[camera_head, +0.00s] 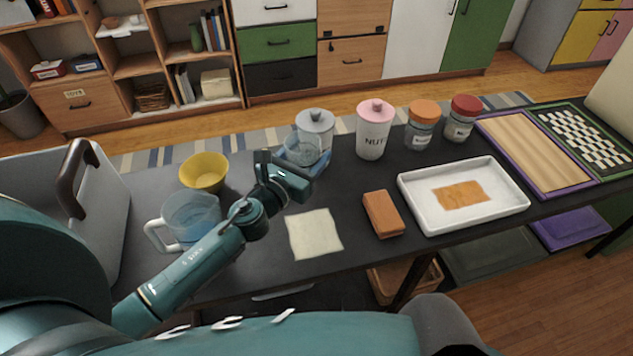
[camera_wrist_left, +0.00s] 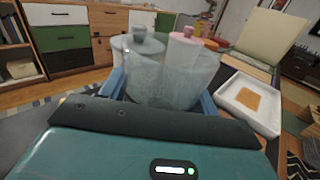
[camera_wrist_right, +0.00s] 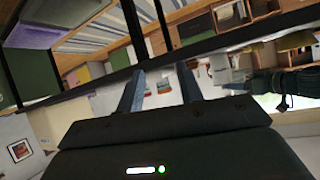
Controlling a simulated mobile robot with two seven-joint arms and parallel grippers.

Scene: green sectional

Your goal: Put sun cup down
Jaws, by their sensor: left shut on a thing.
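A clear cup (camera_head: 302,146) is between the blue fingers of my left gripper (camera_head: 301,160), at the back of the dark table. It also shows in the left wrist view (camera_wrist_left: 190,82), with the left gripper (camera_wrist_left: 165,98) shut around it. I see no sun mark on it. I cannot tell whether its base touches the table. A glass jar with a grey lid (camera_head: 316,124) stands right behind the cup and partly overlaps it in view. My right gripper (camera_wrist_right: 158,90) shows only in the right wrist view, its fingers apart with nothing between them.
A pink-lidded canister (camera_head: 373,132), orange-lidded jar (camera_head: 421,127) and red-lidded jar (camera_head: 461,118) stand right of the cup. A yellow bowl (camera_head: 204,172) and clear pitcher (camera_head: 190,218) are left. A cream cloth (camera_head: 314,234), orange block (camera_head: 383,214) and white tray (camera_head: 415,200) lie in front.

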